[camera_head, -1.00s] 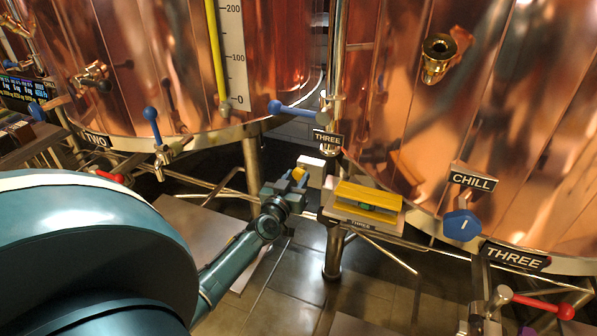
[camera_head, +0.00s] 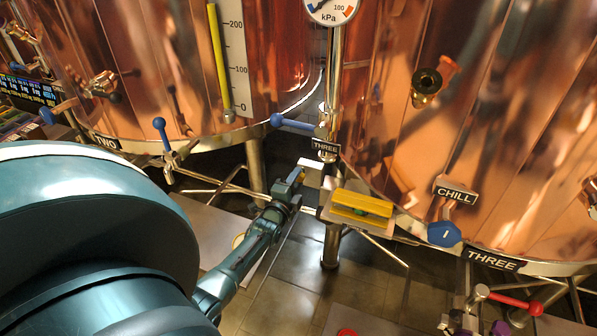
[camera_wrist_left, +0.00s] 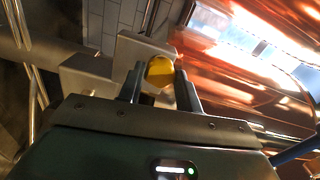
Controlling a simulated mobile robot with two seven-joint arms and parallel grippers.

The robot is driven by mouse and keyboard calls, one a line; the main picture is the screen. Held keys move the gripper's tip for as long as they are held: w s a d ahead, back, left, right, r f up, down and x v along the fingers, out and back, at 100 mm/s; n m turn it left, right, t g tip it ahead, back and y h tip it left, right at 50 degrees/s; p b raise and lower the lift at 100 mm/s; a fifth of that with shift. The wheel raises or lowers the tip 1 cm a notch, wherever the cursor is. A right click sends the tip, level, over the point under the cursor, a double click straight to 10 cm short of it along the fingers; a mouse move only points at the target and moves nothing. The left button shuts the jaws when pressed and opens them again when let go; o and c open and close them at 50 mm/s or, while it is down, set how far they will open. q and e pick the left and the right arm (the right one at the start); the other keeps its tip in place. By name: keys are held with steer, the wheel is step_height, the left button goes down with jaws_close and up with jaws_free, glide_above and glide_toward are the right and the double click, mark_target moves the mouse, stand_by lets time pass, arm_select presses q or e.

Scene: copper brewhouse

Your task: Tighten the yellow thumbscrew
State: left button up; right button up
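The yellow thumbscrew (camera_wrist_left: 160,72) shows in the left wrist view as a round yellow knob in front of a pale block. My left gripper (camera_wrist_left: 159,78) has its two fingers apart, one on each side of the knob. I see no clear grip on it. In the head view my left gripper (camera_head: 298,178) reaches the pale block (camera_head: 310,167) below the upper THREE sign, and it mostly hides the thumbscrew. My right gripper is not in view.
A small shelf with a yellow ridged piece (camera_head: 360,206) stands just right of the gripper. A blue-handled lever (camera_head: 295,123) is above it. Large copper tanks (camera_head: 470,110) rise behind. A blue CHILL knob (camera_head: 444,234) is at the right. Open tiled floor lies below.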

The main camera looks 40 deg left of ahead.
arm_select(q)
steer(key=o, duration=0.3)
steer(key=shift+o, duration=0.2)
steer(key=p+v, duration=0.3)
steer(key=v, duration=0.3)
steer(key=shift+p, duration=0.3)
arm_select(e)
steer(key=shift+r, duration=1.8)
arm_select(q)
steer(key=p+v, duration=0.2)
steer(key=v, duration=1.1)
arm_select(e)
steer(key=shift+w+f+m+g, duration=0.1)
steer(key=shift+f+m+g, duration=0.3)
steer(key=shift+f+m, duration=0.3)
arm_select(q)
steer(key=shift+s, duration=0.1)
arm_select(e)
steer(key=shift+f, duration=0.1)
